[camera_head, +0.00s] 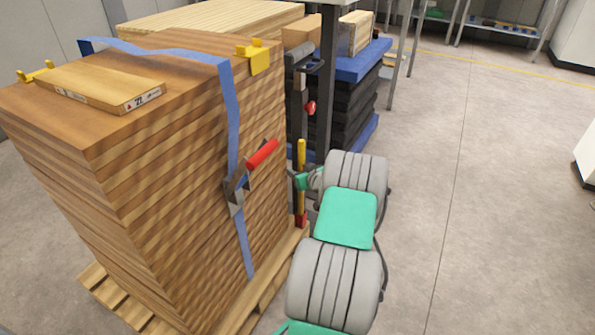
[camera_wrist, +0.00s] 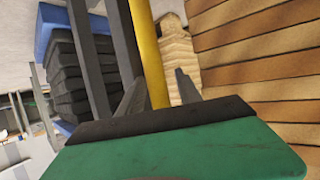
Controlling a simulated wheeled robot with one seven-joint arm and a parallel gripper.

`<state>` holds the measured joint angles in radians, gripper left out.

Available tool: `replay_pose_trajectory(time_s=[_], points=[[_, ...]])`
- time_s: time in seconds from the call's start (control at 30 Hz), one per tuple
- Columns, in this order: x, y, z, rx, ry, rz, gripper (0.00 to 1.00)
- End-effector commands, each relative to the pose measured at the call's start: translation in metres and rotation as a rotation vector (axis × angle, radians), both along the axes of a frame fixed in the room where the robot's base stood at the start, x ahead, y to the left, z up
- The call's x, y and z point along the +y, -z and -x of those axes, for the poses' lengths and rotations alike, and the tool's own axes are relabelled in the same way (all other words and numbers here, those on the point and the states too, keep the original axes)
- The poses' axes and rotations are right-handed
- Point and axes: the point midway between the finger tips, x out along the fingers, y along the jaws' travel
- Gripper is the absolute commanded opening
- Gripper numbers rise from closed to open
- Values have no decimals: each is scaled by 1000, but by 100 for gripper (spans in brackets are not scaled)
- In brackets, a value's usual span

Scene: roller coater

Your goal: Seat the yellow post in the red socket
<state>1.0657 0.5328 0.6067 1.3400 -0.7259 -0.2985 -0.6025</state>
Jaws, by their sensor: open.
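The yellow post (camera_head: 301,158) stands upright beside the right face of the wood stack in the head view. Its lower end meets the red socket (camera_head: 301,220) at the pallet's edge; how deep it sits cannot be told. My gripper (camera_head: 296,179) is at the middle of the post. In the wrist view, the yellow post (camera_wrist: 147,50) runs between the two grey fingers of my gripper (camera_wrist: 158,80). The fingers are open, with a gap showing on the right. The red socket is out of sight in the wrist view.
The tall wood stack (camera_head: 160,210) on a pallet (camera_head: 262,300) stands close left, with a blue strap (camera_head: 232,115) and a red-handled buckle (camera_head: 262,154). Behind are a dark upright frame (camera_head: 328,80) and a black-and-blue stack (camera_head: 355,105). The floor (camera_head: 480,190) to the right is clear.

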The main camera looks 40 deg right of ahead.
Motion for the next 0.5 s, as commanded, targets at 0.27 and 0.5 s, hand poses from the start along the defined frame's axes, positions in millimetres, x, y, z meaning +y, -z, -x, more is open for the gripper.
replay_pose_trajectory(time_s=[0.27,0.5], points=[[3,-24,15,1,4,0,41],[21,-49,73,0,6,-2,41]])
